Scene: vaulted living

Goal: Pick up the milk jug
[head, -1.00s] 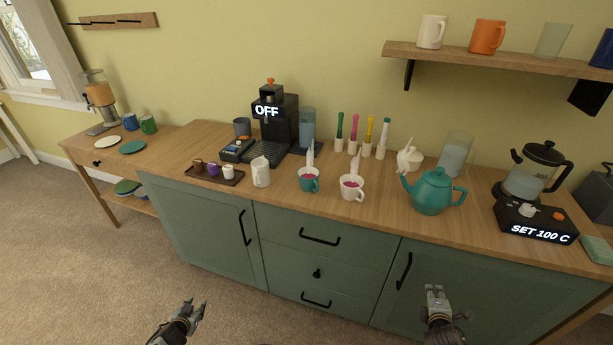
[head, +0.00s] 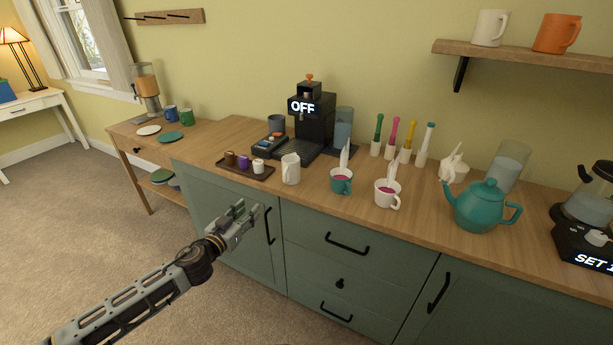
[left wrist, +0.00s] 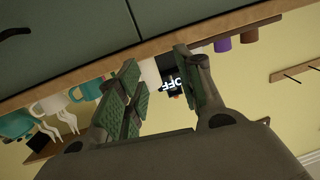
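The milk jug, a small white jug (head: 290,168), stands upright near the counter's front edge, right of a dark tray with small cups. My left gripper (head: 246,213) is in front of the counter, below and to the left of the jug and apart from it. In the left wrist view the fingers (left wrist: 157,65) are spread with nothing between them. My right gripper is not in view.
The dark tray (head: 233,168) lies left of the jug. The coffee machine (head: 316,118) stands behind it. A teal mug (head: 341,183) and a white mug (head: 382,198) stand to its right, then a teal teapot (head: 478,208). The cabinet front (head: 225,235) lies beyond my gripper.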

